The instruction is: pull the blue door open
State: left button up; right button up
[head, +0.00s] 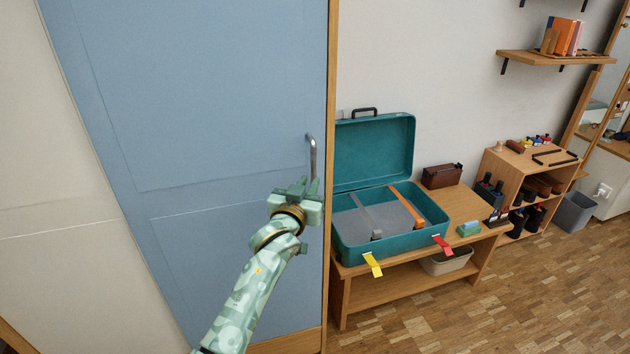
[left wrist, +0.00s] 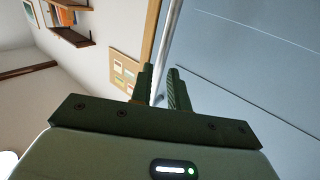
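The blue door (head: 215,110) fills the left half of the head view, and its right edge lies along the wooden frame, with no gap visible. Its upright metal handle (head: 313,158) is near that right edge. My left gripper (head: 303,187) is at the lower part of the handle. In the left wrist view the handle (left wrist: 170,45) runs between the two fingers of my left gripper (left wrist: 161,80), which are close together on either side of it and look shut on it. The lower end of the handle is partly hidden by the gripper. My right gripper is not in view.
A wooden bench (head: 465,212) right of the door frame holds an open teal suitcase (head: 365,255). Beyond it are a low shelf unit (head: 515,165) and a grey bin (head: 574,212). The parquet floor (head: 520,300) in front is clear.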

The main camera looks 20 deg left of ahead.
aim_at(313, 177)
pick_arm(q)
jog(key=w+b, duration=0.1)
jog(key=w, duration=0.3)
jog(key=shift+w, duration=0.35)
